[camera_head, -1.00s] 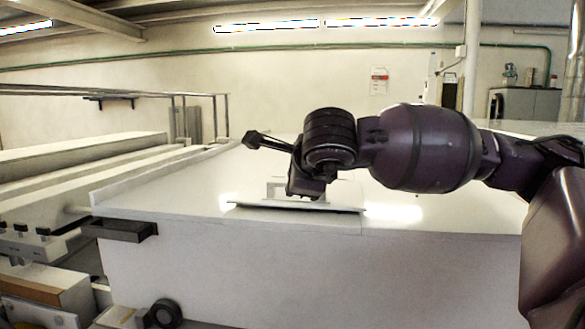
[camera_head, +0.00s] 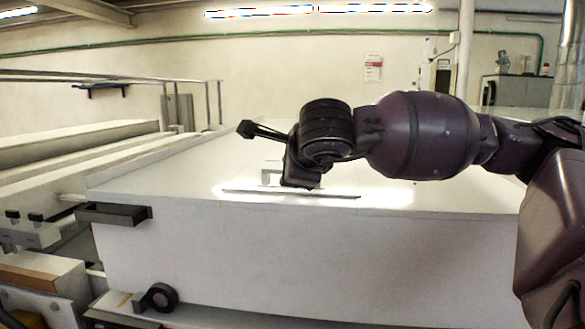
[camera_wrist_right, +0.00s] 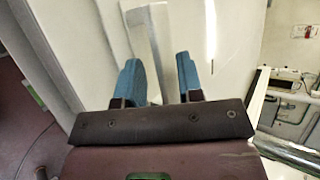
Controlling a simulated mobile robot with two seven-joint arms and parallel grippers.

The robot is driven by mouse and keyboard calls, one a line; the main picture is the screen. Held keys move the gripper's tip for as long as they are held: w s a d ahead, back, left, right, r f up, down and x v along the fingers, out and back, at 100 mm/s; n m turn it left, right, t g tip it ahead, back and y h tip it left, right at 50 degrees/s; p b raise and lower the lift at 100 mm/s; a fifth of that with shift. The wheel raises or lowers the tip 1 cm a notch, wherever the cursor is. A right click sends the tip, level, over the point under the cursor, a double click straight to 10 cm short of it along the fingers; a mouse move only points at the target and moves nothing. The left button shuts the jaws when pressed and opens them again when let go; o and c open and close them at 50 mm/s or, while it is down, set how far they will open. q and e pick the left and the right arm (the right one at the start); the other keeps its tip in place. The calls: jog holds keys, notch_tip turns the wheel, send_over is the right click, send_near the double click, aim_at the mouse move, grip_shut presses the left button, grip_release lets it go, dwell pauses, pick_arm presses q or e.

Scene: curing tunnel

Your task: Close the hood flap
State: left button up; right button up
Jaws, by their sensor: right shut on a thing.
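The hood flap (camera_head: 335,193) is a white panel on top of the large white hood (camera_head: 300,250). It looks nearly flat, with a thin dark line along its front edge; I cannot tell if it is fully down. A pale upright handle (camera_head: 267,178) stands on it. My right gripper (camera_head: 302,178) reaches down at this handle, its fingers hidden in the head view. In the right wrist view, the blue fingers of my right gripper (camera_wrist_right: 159,75) are on either side of the pale handle bar (camera_wrist_right: 150,45), shut on it. My left gripper is not in view.
A dark bracket (camera_head: 112,213) juts from the hood's left front corner. A black roll (camera_head: 160,297) lies low in front. Rails and pale beams (camera_head: 80,150) run along the left. A grey cabinet (camera_head: 515,90) stands at the back right.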

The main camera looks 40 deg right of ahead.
notch_tip(320, 180, down, 2)
jog(key=shift+a+g, duration=0.15)
jog(key=shift+g, duration=0.15)
jog(key=shift+s+a+r, duration=0.1)
jog(key=shift+s+r, duration=0.2)
jog(key=shift+r, duration=0.05)
jog(key=p+v, duration=0.2)
jog(key=v, duration=0.9)
jog(key=shift+w+d+r, duration=0.2)
jog(key=shift+d+r, duration=0.05)
jog(key=shift+r, duration=0.1)
